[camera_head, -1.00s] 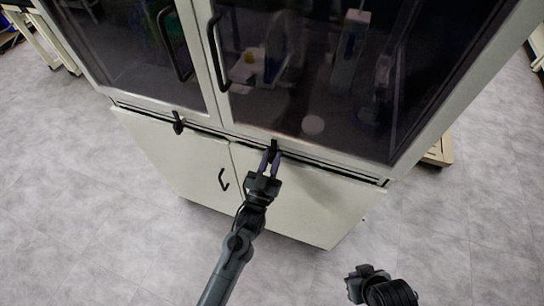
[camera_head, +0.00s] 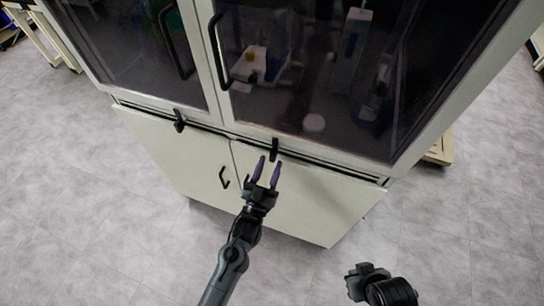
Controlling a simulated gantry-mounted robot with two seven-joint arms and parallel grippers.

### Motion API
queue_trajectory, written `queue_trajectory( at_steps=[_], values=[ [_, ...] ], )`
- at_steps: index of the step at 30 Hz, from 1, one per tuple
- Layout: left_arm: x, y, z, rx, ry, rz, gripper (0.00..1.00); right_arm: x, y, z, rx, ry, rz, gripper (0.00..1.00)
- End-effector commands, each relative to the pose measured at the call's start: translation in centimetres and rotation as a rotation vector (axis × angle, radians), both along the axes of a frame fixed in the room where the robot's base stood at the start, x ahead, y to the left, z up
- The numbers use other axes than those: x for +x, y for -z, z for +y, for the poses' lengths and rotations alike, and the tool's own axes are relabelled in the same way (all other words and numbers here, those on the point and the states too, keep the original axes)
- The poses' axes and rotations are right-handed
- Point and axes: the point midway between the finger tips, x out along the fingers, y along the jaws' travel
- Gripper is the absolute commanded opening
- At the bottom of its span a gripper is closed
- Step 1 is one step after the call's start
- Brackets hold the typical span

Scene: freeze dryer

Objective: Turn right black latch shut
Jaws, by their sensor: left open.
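The right black latch (camera_head: 274,149) sits on the cabinet front at the lower edge of the right glass door (camera_head: 310,75). It stands upright, its top over the door frame. My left gripper (camera_head: 267,173) is open and empty just below the latch, with its two purple-tinted fingers pointing up toward it. A small gap shows between fingertips and latch. The left black latch (camera_head: 179,120) also stands upright under the left glass door. My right gripper (camera_head: 358,280) is at the lower right, away from the cabinet; its fingers are not clear.
Black bar handles (camera_head: 219,52) are on the glass doors. The lower white cabinet doors (camera_head: 300,205) have a small black handle (camera_head: 224,178) left of my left gripper. A bench (camera_head: 40,35) stands at the far left.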

Motion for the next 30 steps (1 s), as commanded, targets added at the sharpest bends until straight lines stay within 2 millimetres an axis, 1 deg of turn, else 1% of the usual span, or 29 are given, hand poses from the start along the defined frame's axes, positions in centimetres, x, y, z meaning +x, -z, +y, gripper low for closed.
queue_trajectory(
  at_steps=[1, 6, 12, 18, 30],
  values=[
    [-0.9, 0.5, 0.3, 0.001, 0.0, 0.002, 0.43, 0.0, -0.1, 0.0, -0.002, -0.001, 0.0, 0.0],
    [-3.5, 1.5, 1.2, 0.0, 0.001, 0.002, 0.43, 0.0, -0.2, -0.1, -0.004, -0.003, 0.0, 0.0],
    [-5.4, 2.4, 2.0, -0.001, 0.001, 0.0, 0.43, 0.0, -0.2, -0.1, -0.004, -0.003, 0.0, 0.0],
    [-6.2, 2.6, 2.2, -0.001, 0.001, -0.002, 0.43, 0.0, -0.3, 0.0, 0.0, 0.0, 0.0, 0.0],
    [-6.2, 2.7, 2.2, -0.001, 0.0, -0.001, 0.43, 0.0, -0.3, 0.1, 0.006, 0.004, 0.0, 0.0]
  ],
)
